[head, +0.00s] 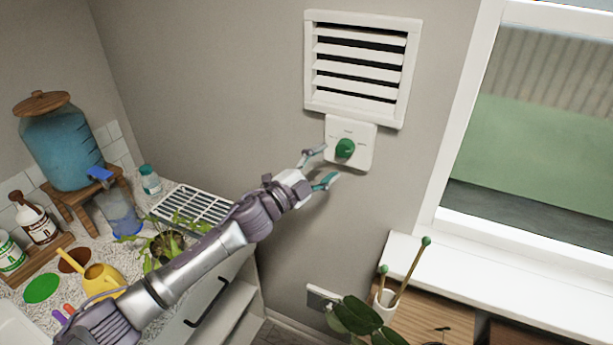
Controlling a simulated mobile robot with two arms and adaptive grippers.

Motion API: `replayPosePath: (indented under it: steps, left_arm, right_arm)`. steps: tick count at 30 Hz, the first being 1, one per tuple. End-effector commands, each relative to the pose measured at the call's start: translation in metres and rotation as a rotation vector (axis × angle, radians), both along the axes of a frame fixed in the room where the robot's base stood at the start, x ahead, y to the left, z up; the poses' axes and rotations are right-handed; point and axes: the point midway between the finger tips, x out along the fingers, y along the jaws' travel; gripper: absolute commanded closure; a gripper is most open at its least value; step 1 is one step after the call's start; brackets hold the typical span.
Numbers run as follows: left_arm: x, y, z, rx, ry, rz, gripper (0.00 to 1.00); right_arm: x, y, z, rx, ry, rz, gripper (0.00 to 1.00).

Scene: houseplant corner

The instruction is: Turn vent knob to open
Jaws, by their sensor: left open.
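The vent knob (345,148) is a round green knob on a white plate (362,158) on the wall. The white slatted vent (361,66) is right above the plate, with dark gaps between its slats. The lettering around the knob is too small to read. My left gripper (321,167) is open and empty, just below and to the left of the knob. Its two fingertips are spread toward the plate, and the knob does not appear to be between them. I cannot tell whether a fingertip touches the plate. My right gripper is out of view.
A window (541,110) with a white sill is to the right. Below it, a pot with green-tipped sticks (386,299) stands on a wooden cabinet. A counter at left holds a blue water dispenser (66,148), a yellow watering can (103,279) and a potted plant. The wall around the plate is clear.

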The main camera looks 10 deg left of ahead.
Motion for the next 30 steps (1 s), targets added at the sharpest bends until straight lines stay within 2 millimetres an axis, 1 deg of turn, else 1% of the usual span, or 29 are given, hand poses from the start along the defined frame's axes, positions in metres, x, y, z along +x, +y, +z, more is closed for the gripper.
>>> replayPosePath:
  steps: [1, 6, 9, 12, 17, 27, 29, 30]
  left_arm:
    - [-0.01, 0.009, -0.003, 0.002, 0.001, 0.0, 0.33]
    - [-0.036, 0.029, -0.007, 0.003, 0.0, -0.001, 0.33]
    - [-0.046, 0.037, -0.009, 0.001, 0.002, 0.0, 0.33]
    - [-0.053, 0.043, -0.01, 0.001, 0.0, 0.0, 0.33]
    - [-0.056, 0.045, -0.01, 0.0, 0.0, -0.001, 0.33]
    - [-0.056, 0.045, -0.01, 0.0, 0.0, 0.0, 0.33]
    - [-0.055, 0.046, -0.014, -0.002, 0.007, 0.004, 0.33]
    - [-0.053, 0.048, -0.02, -0.005, 0.021, 0.012, 0.33]
  right_arm:
    - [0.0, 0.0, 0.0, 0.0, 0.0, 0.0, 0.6]
    - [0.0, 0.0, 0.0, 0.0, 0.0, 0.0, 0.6]
    - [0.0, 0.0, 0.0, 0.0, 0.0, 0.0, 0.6]
    - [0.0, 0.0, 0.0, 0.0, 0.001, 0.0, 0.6]
    - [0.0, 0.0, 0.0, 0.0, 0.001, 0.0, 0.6]
    - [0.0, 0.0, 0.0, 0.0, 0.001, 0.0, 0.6]
    - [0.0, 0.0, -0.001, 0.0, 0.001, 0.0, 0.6]
    - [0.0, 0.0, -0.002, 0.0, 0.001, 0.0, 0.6]
